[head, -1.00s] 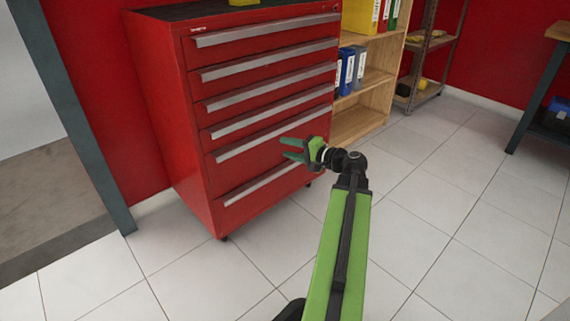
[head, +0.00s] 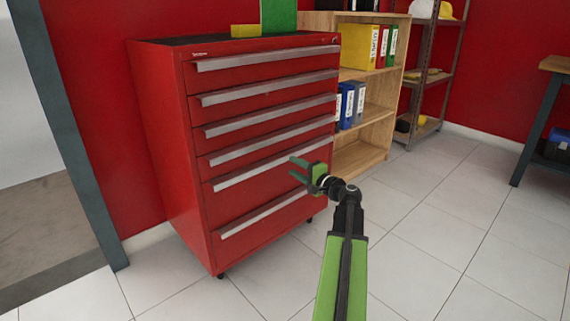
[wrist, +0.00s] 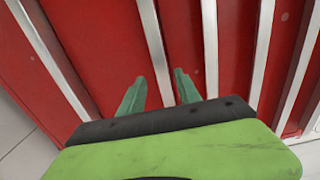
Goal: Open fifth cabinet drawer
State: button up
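The red cabinet (head: 160,130) stands ahead with six drawers, all shut, each with a long silver bar handle. The fifth drawer (head: 250,190) from the top has its handle (head: 240,177) along its upper edge. My gripper (head: 293,168) is in front of the right half of this drawer, fingers pointing at it. In the wrist view my gripper (wrist: 158,90) is open and empty. The fifth handle (wrist: 153,40) runs, in that view, toward the gap between the two green fingers. The fingers look apart from the handle; the exact distance cannot be told.
A wooden shelf (head: 368,160) with binders stands right of the cabinet, with a metal rack (head: 425,100) beyond. A workbench (head: 545,90) is at the far right. A dark post (head: 60,150) stands at the left. The tiled floor (head: 440,240) before the cabinet is clear.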

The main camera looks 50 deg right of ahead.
aim_at(283, 161)
jog(key=w, duration=0.5)
jog(key=shift+w+d, duration=0.2)
jog(key=shift+w, duration=0.05)
jog(key=shift+c, duration=0.4)
grip_shut()
jog(key=shift+a, duration=0.1)
dwell(0.5)
